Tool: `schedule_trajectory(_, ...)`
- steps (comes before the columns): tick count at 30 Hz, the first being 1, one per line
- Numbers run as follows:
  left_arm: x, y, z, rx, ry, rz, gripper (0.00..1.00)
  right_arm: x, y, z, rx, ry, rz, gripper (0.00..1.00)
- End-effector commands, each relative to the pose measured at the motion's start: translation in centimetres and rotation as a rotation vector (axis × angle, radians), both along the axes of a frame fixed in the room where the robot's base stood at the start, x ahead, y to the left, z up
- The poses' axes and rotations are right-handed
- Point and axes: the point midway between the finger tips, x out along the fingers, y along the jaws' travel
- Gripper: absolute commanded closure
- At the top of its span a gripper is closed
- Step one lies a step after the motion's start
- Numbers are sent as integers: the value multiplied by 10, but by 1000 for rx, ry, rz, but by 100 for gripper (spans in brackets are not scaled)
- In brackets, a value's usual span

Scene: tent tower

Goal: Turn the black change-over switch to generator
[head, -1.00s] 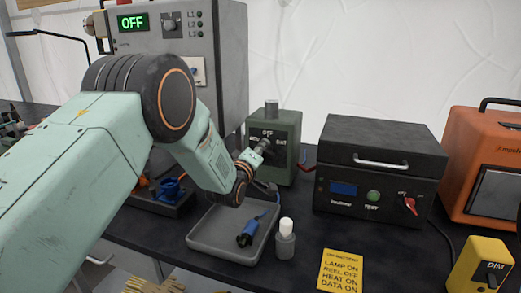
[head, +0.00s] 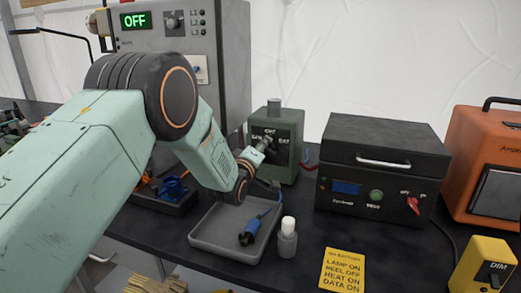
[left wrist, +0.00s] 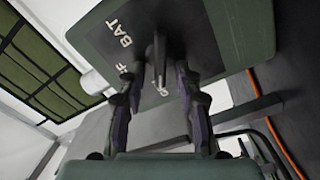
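The green box (head: 285,128) stands behind the grey tray, with a dark face lettered OFF at the top, BAT at the right and a partly hidden label at the left. My left gripper (head: 266,144) is at this face and covers the switch in the head view. In the left wrist view, the black switch lever (left wrist: 158,62) stands out from the plate between the two fingers of my left gripper (left wrist: 160,72). The fingers look apart, with a gap on each side of the lever. Which label the lever points to is unclear. My right gripper is not in view.
A grey tray (head: 204,243) with a blue connector (head: 250,233) lies in front of the box, and a small bottle (head: 287,240) stands beside it. A black unit (head: 380,175) stands to the right. A tall grey cabinet (head: 232,60) displaying OFF stands behind my arm.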

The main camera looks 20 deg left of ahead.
Motion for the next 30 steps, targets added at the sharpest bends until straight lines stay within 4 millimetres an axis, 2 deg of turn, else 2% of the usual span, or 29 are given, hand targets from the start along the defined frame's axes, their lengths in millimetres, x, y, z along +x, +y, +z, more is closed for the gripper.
schedule_trajectory(7,-19,1,-1,0,4,0,66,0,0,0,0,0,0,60)
schedule_trajectory(24,-104,4,0,-1,1,0,66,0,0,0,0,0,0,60)
schedule_trajectory(30,-118,4,0,-1,0,1,66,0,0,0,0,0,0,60)
